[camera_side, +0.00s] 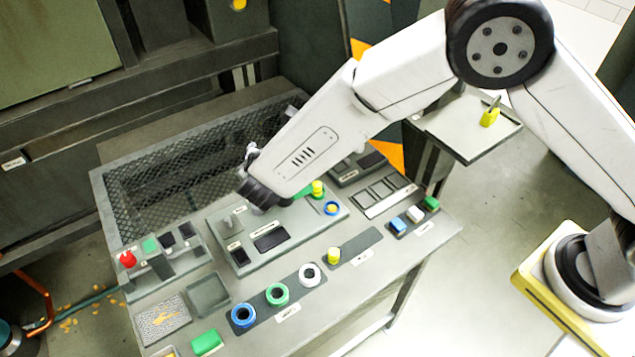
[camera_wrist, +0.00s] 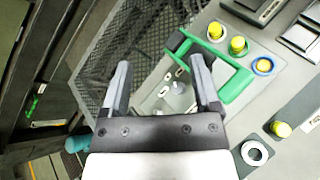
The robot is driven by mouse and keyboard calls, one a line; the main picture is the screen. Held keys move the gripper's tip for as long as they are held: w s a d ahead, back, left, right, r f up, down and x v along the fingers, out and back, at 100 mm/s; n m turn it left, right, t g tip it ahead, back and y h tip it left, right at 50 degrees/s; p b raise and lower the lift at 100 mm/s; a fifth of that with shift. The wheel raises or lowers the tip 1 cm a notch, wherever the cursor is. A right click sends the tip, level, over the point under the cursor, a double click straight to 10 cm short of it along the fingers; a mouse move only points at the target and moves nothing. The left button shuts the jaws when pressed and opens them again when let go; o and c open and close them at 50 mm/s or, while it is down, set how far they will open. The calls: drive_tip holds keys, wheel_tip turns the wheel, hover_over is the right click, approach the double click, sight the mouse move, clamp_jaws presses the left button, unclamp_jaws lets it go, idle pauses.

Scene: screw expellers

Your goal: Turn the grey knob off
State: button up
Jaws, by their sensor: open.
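The grey knob (camera_side: 228,222) is on the raised grey control panel (camera_side: 292,240), at its left part in the side view. In the wrist view a small grey knob-like part (camera_wrist: 178,88) shows between my fingers, close to the right one; its exact turn angle is too small to tell. My gripper (camera_wrist: 159,62) is open, with its two fingers apart and nothing held. In the side view my forearm and wrist hide most of the gripper, above the back of the panel. I cannot tell its height over the knob.
A green handle (camera_wrist: 237,88) stands right of my fingers, with yellow buttons (camera_wrist: 238,45) beyond it. A mesh-covered trough (camera_side: 150,190) lies behind the panel. A red button (camera_side: 127,259) is at the left. Blue, green and white rings (camera_side: 277,293) line the front.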

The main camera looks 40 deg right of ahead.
drive_tip(key=s+a+n+t+y, duration=0.2)
drive_tip(key=s+a+n+y, duration=0.15)
drive_tip(key=n, duration=0.45)
drive_tip(key=shift+t, duration=0.3)
drive_tip(key=f, duration=1.6)
drive_tip(key=shift+w+a, duration=0.25)
drive_tip(key=shift+a, duration=0.05)
drive_tip(key=shift+w, duration=0.1)
drive_tip(key=shift+x, duration=3.8)
clamp_jaws()
